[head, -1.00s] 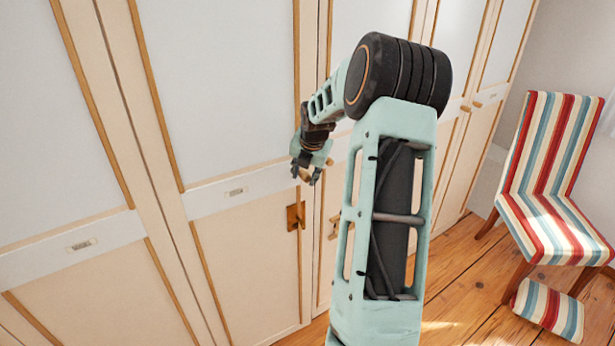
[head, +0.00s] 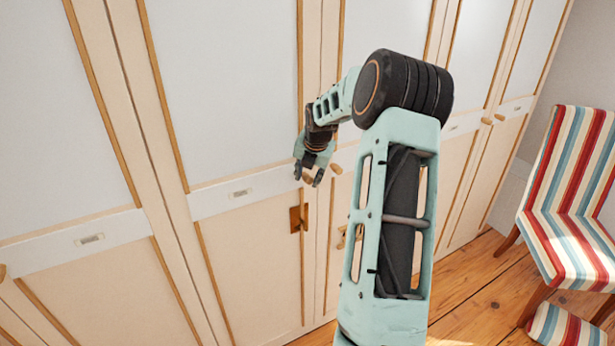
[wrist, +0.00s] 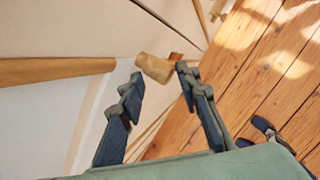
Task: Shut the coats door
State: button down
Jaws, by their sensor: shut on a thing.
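A row of tall cream wardrobe doors with timber strips fills the head view. The label holders on them are too small to read, so I cannot tell by name which is the coats door. My gripper (head: 311,178) is at the right edge of one door (head: 247,255), at knob height. In the wrist view its two dark fingers (wrist: 158,92) stand on either side of a round wooden knob (wrist: 152,67), shut on it near their tips. This door looks nearly flush with its neighbour; any small gap is hard to judge.
Another wooden knob (head: 336,169) sits just right of my gripper. A brass-coloured lock plate (head: 299,218) is below it. Wooden floor (head: 480,285) lies open between chair and wardrobe.

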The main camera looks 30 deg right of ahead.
jog(key=shift+w+d+r, duration=0.1)
jog(key=shift+d+r, duration=0.15)
jog(key=shift+d, duration=0.25)
jog(key=shift+w+d+r, duration=0.1)
jog(key=shift+d+r, duration=0.15)
jog(key=shift+d, duration=0.25)
jog(key=c, duration=1.8)
grip_release()
jog(key=shift+o, duration=0.2)
jog(key=shift+s+r, duration=0.1)
jog(key=shift+r, duration=0.6)
jog(key=a+v, duration=0.2)
jog(key=v, duration=0.8)
jog(key=shift+s+f, duration=0.3)
jog(key=shift+s, duration=0.1)
jog(key=shift+a, duration=0.1)
